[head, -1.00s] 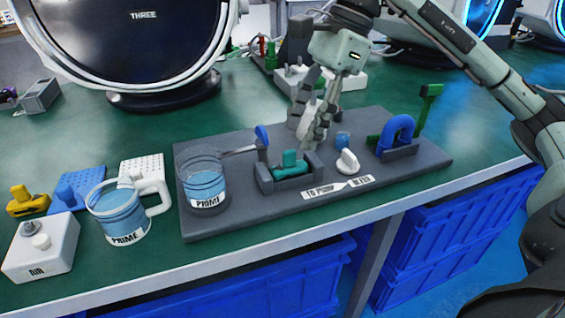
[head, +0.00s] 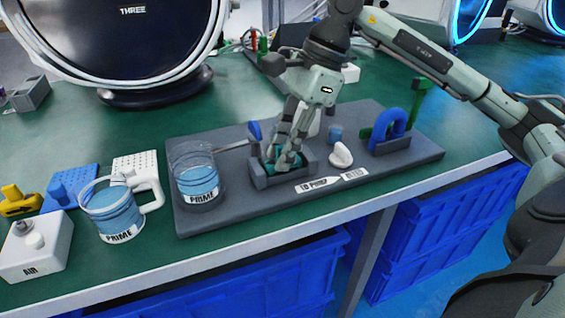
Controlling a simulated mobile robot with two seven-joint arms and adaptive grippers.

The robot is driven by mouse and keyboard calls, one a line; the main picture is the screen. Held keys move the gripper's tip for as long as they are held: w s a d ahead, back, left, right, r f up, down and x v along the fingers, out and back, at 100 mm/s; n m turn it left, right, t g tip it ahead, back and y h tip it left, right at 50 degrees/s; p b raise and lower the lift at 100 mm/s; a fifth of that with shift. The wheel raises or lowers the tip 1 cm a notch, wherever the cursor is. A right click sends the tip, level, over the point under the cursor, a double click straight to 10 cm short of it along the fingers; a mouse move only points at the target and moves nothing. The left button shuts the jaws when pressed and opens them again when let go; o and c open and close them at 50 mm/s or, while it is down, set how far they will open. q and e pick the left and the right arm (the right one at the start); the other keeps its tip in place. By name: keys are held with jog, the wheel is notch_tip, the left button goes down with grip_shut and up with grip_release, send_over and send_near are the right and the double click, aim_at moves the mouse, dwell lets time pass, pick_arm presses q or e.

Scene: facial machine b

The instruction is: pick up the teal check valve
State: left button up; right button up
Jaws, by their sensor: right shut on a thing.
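The teal check valve (head: 271,165) sits in a dark grey open holder (head: 261,182) on the grey board. My right gripper (head: 283,160) reaches down into the holder from above, with its fingers shut on the valve. The fingers hide most of the valve, and only small teal parts show around them. The valve is still down between the holder's walls. My left gripper is not in view.
The grey board (head: 410,160) also carries a clear cup of blue liquid (head: 198,185), a white knob (head: 340,155) and a blue curved pipe (head: 391,122). A PRIME jug (head: 115,212) and a white AIR box (head: 35,248) stand left. Blue crates (head: 440,230) are below the table.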

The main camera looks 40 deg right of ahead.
aim_at(279, 148)
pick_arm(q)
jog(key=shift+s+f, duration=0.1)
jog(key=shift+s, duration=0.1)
pick_arm(e)
grip_shut()
jog(key=shift+r, duration=0.55)
jog(key=r, duration=0.3)
jog(key=shift+s+a+r, duration=0.1)
jog(key=shift+a+r, duration=0.25)
jog(key=shift+a, duration=0.05)
pick_arm(q)
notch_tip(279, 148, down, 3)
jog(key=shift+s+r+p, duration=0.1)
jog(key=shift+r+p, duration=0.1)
jog(key=shift+p, duration=0.4)
pick_arm(e)
jog(key=s+a+r, duration=0.4)
jog(key=a+r, duration=0.2)
jog(key=a, duration=0.4)
jog(key=shift+s, duration=0.2)
jog(key=shift+r, duration=0.1)
